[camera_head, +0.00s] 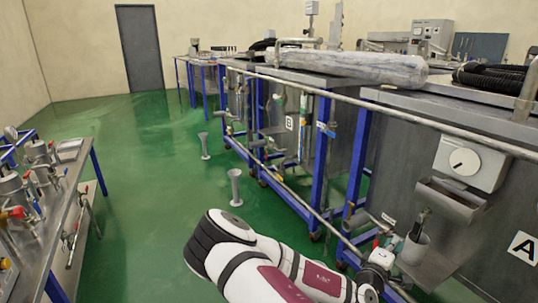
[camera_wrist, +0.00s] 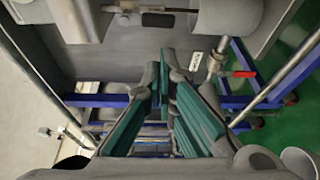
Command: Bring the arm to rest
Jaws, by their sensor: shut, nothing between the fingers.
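My white and dark red arm (camera_head: 285,272) reaches from the bottom middle of the head view toward the tank bench on the right. My gripper (camera_wrist: 160,75) shows in the wrist view as two dark fingers with green pads. The fingers are shut with nothing between them. In the head view the gripper's fingers cannot be clearly made out beside the bench. The wrist view looks along the fingers at the grey bench side and blue frame.
The tank bench (camera_head: 420,160) with blue legs, a long rail (camera_head: 420,118) and a control box with a dial (camera_head: 470,162) stand close on the right. A side table (camera_head: 48,250) with metal vessels is at left. Two grey stands (camera_head: 235,187) (camera_head: 205,147) are on the open green floor.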

